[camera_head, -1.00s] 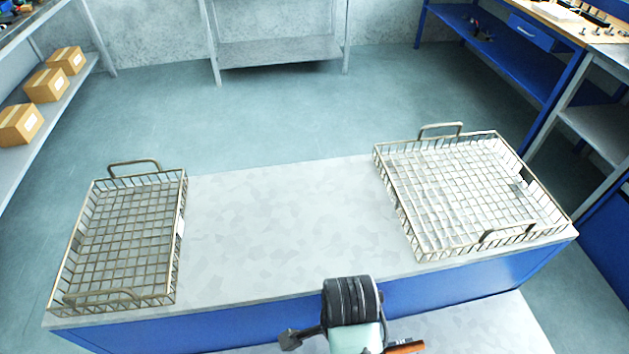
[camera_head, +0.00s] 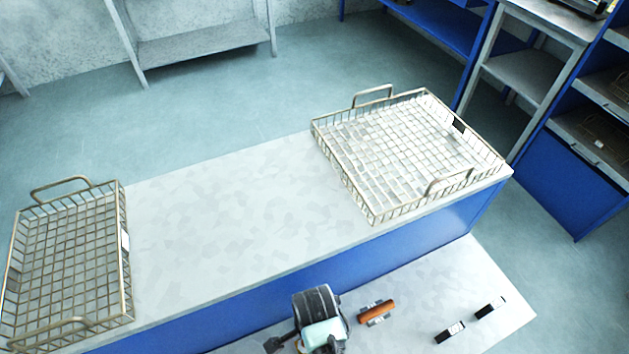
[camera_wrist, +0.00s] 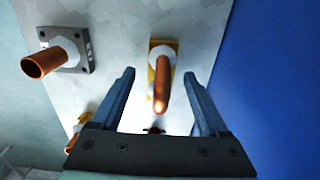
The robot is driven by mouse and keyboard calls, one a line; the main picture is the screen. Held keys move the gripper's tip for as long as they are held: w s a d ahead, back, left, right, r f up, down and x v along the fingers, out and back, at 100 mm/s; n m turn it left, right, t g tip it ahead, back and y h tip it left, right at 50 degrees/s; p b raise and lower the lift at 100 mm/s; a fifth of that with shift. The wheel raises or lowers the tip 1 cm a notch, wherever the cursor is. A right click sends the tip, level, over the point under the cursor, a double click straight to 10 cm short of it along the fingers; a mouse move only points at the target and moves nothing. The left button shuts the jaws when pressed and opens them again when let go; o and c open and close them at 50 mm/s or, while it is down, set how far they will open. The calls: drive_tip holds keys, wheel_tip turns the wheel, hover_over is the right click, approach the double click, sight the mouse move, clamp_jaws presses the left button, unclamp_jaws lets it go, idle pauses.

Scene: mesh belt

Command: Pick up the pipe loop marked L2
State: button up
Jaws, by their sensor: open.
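In the wrist view a copper pipe loop (camera_wrist: 162,92) stands on a yellow base with a white collar, seen nearly end-on. My gripper (camera_wrist: 158,75) is open, with one finger on each side of this loop in the picture. I cannot tell how far the fingertips are above it. A second copper pipe (camera_wrist: 45,62) sits on a grey square base at the upper left. A third copper piece with yellow (camera_wrist: 82,128) is partly hidden behind my gripper's palm. No L2 mark is readable. In the head view a copper pipe (camera_head: 377,311) lies right of my arm; my fingertips are hidden there.
Two wire baskets stand on the grey bench top, one left (camera_head: 127,280) and one right (camera_head: 317,130). The bench middle is clear.

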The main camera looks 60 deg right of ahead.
drive_tip(key=shift+f, duration=0.45)
drive_tip(key=shift+c, duration=0.3)
clamp_jaws()
drive_tip(key=shift+r, duration=0.1)
idle(0.8)
